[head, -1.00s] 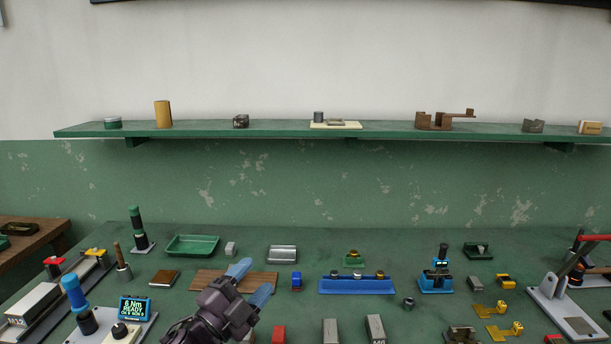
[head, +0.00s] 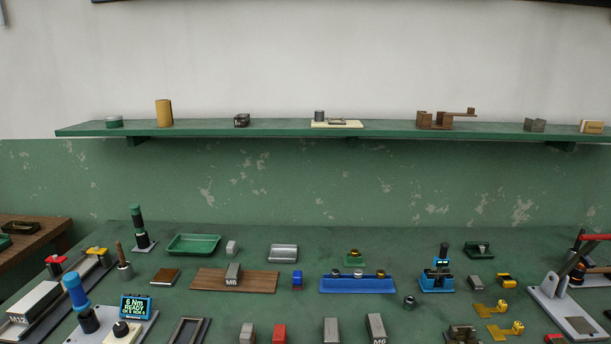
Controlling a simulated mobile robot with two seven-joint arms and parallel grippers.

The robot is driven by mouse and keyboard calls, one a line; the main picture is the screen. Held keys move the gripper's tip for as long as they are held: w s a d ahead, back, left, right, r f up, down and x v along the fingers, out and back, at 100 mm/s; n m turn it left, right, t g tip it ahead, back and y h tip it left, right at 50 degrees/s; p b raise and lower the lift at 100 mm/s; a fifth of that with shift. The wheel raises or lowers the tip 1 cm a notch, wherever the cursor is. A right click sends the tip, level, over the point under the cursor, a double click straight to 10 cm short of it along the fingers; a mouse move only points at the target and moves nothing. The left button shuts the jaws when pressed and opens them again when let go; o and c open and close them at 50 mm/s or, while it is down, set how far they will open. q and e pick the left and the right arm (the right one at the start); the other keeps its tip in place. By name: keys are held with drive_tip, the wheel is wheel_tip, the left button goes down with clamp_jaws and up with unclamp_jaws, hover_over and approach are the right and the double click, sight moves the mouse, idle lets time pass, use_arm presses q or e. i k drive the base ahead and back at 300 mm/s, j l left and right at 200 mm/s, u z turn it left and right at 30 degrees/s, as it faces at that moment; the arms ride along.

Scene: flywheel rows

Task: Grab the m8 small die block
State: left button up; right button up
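Several grey die-like blocks are in the head view. One (head: 232,274) stands on the brown wooden board (head: 262,281); its front marking looks like M8 or M6, too small to be sure. Another grey block (head: 376,328) at the front has a marking that looks like M6. Unmarked-looking grey blocks stand at the front (head: 331,331) and (head: 247,333). A dark block (head: 241,121) on the shelf has an unreadable marking. I cannot tell for certain which is the M8 small die block. Neither of my grippers is in view.
The green shelf (head: 300,129) spans the wall above the bench. A green tray (head: 193,244), a blue holder (head: 357,286), a dark frame (head: 188,331) and a red block (head: 279,333) stand around the board. A torque display (head: 136,307) is at front left.

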sight(234, 270)
drive_tip(key=j+u, duration=0.35)
drive_tip(key=i+j+u, duration=0.1)
drive_tip(key=j+u, duration=0.2)
drive_tip(key=j, duration=0.15)
drive_tip(key=i+j+u, duration=0.15)
drive_tip(key=j+u, duration=0.2)
